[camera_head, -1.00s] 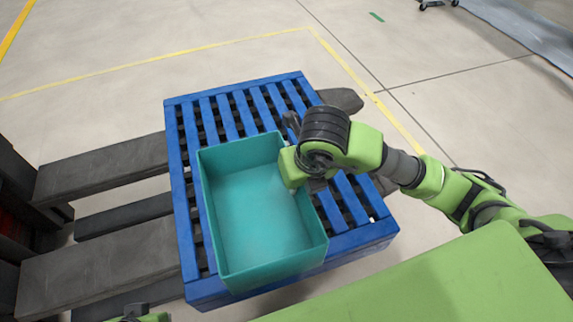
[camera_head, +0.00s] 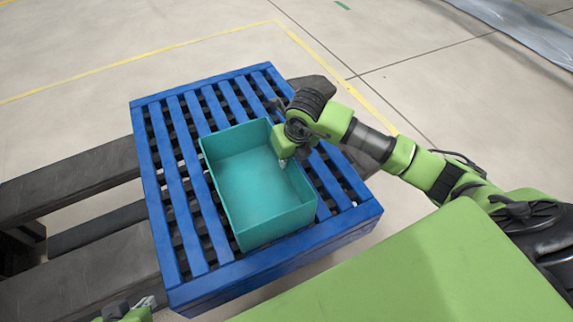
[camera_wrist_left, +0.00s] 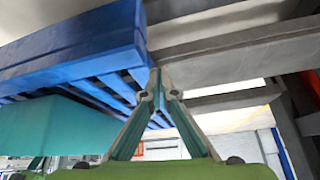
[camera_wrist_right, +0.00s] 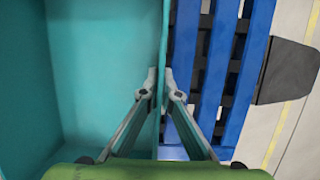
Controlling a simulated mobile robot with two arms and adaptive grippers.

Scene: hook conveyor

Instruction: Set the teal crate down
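The teal crate (camera_head: 262,190) is open-topped, empty and upright over the right part of the blue slatted pallet (camera_head: 160,150). Whether its base touches the slats or hangs just above them I cannot tell. My right gripper (camera_head: 283,158) is at the crate's right wall. In the right wrist view its fingers (camera_wrist_right: 161,88) close on both sides of that wall of the crate (camera_wrist_right: 95,60). My left gripper (camera_head: 130,308) is low at the left, away from the crate. In the left wrist view its fingertips (camera_wrist_left: 154,82) meet with nothing between them; the crate (camera_wrist_left: 50,128) is beside it.
Dark fork-like beams (camera_head: 70,180) run under the pallet from the left. Bare slats lie left of and behind the crate. A yellow floor line (camera_head: 150,70) passes behind the pallet on open floor.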

